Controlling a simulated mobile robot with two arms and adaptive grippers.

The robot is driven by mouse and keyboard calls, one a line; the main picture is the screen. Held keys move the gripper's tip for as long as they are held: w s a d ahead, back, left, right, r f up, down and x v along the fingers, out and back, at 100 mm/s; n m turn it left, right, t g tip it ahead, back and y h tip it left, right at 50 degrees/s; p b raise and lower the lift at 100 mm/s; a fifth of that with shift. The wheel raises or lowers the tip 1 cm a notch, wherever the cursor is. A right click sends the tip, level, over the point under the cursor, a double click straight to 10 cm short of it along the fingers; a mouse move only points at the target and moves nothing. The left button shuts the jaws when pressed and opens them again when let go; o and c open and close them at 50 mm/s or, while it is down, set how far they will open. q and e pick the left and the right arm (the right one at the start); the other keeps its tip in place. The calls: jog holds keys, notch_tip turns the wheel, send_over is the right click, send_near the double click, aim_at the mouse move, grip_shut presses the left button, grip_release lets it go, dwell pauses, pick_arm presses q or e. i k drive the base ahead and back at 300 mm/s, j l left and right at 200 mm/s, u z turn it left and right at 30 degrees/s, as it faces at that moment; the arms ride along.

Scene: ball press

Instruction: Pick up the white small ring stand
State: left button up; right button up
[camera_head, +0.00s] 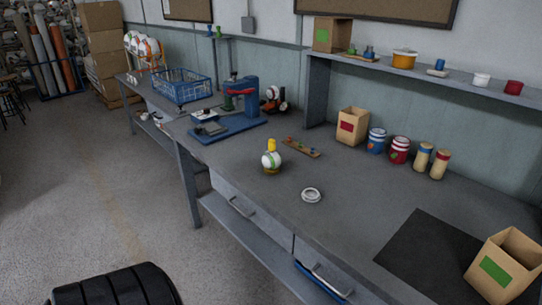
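The white small ring stand (312,195) lies flat on the grey workbench (345,222), in the middle of the bench top and a little back from the front edge. It looks like a low white ring with an open centre, and nothing rests on it. Neither of my grippers shows in the head view, so their distance from the ring cannot be told.
A wooden strip with small pegs (301,148) lies behind. A blue press (236,104) is farther left. A dark mat (428,256) and open box (505,265) are right. Bench around the ring is clear.

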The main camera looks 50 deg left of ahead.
aim_at(309, 195)
jog(key=u, duration=1.3)
